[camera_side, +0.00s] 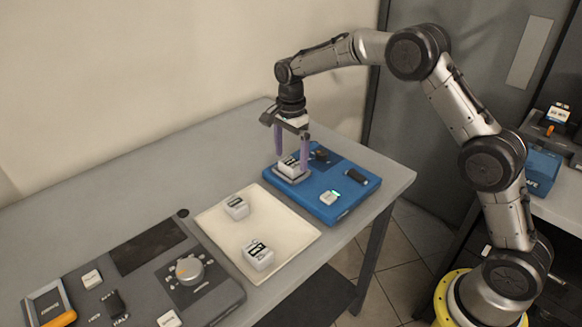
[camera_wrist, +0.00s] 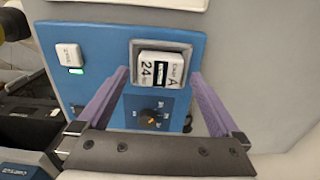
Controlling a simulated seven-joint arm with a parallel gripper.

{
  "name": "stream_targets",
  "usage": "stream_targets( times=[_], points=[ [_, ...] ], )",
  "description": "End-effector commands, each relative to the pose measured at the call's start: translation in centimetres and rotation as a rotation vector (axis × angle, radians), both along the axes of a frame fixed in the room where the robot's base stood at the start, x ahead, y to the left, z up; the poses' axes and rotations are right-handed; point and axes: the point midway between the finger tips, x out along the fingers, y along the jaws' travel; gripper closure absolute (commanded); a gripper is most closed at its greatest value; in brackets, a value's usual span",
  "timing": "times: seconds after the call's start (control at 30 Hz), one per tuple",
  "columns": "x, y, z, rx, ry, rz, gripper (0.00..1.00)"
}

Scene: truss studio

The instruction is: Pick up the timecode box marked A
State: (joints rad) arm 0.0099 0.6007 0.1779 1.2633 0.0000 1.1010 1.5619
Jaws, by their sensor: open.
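A small white box with a black-and-white label reading 24 and A, the timecode box marked A (camera_wrist: 161,71), sits in a square grey-rimmed recess on a blue panel (camera_wrist: 103,52). In the side view the box (camera_side: 287,166) is at the left part of the blue panel (camera_side: 318,205). My gripper (camera_side: 291,163) points down over it with its purple fingers open. In the wrist view the fingertips of my gripper (camera_wrist: 159,75) show on either side of the box, apart from each other. I cannot tell whether either finger touches it.
Two similar white labelled boxes, one farther back (camera_side: 236,208) and one nearer (camera_side: 257,255), lie on a cream mat (camera_side: 218,236). The blue panel also bears a dark knob (camera_side: 320,155) and a white button (camera_side: 330,198). A dark grey console (camera_side: 222,290) lies left of the mat.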

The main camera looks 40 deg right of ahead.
Motion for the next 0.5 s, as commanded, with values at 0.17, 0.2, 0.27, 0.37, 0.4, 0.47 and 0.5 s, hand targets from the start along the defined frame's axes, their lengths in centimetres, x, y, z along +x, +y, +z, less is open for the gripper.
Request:
stream_targets(
  times=[0.17, 0.2, 0.27, 0.37, 0.4, 0.47, 0.5],
  points=[
    [0.0, 0.0, -1.8, 0.0, 0.0, 0.0, 0.0],
    [0.0, 0.0, -1.9, 0.0, -0.001, 0.0, 0.0],
    [0.0, 0.0, -2.0, 0.0, -0.001, 0.0, 0.0],
    [0.0, 0.0, -2.0, 0.0, -0.001, 0.0, 0.0],
    [0.0, 0.0, -2.0, 0.0, -0.001, 0.0, 0.0],
    [0.0, 0.0, -1.9, 0.0, -0.001, 0.0, 0.07],
    [0.0, 0.0, -1.9, 0.0, -0.001, 0.0, 0.14]
  ],
)
